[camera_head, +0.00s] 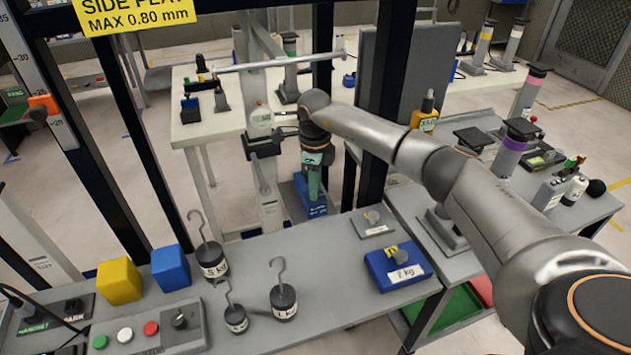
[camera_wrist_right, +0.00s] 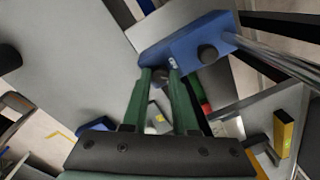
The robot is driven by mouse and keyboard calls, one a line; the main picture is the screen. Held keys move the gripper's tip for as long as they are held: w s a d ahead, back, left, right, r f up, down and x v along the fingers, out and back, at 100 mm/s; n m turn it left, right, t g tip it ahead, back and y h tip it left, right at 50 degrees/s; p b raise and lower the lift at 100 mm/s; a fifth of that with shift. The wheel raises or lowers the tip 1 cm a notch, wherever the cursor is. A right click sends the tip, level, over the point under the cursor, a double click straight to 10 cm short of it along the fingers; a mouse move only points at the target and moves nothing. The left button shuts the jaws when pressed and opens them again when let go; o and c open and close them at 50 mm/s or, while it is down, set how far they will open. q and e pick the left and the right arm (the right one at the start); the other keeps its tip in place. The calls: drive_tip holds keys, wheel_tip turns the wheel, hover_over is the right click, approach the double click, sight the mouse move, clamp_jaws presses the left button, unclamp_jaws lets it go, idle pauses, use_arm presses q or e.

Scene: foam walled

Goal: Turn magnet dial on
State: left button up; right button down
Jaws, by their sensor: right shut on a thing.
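The blue magnet base (camera_head: 318,209) stands beyond the front bench, below my right gripper (camera_head: 314,183). In the right wrist view the blue base (camera_wrist_right: 188,43) is at top centre, with a dark round knob (camera_wrist_right: 208,53) on its near face and a small white mark at its left end. The green fingers of my right gripper (camera_wrist_right: 160,72) reach to that left end and are shut on a small part there, which I take to be the magnet dial; the fingers mostly hide it, so its setting cannot be read. My left gripper is not in view.
A metal rod (camera_wrist_right: 275,62) runs from the base in the wrist view. Dark upright posts (camera_head: 322,70) stand close by.

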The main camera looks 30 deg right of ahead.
drive_tip(key=m+p, duration=0.1)
drive_tip(key=m, duration=0.3)
drive_tip(key=shift+r+m+p, duration=0.1)
drive_tip(key=shift+m+p, duration=0.85)
drive_tip(key=shift+m, duration=1.55)
drive_tip(key=c, duration=0.7)
unclamp_jaws()
drive_tip(key=r, duration=1.2)
drive_tip(key=shift+a+r+b, duration=0.15)
drive_tip(key=shift+a+b, duration=0.05)
drive_tip(key=shift+b, duration=0.2)
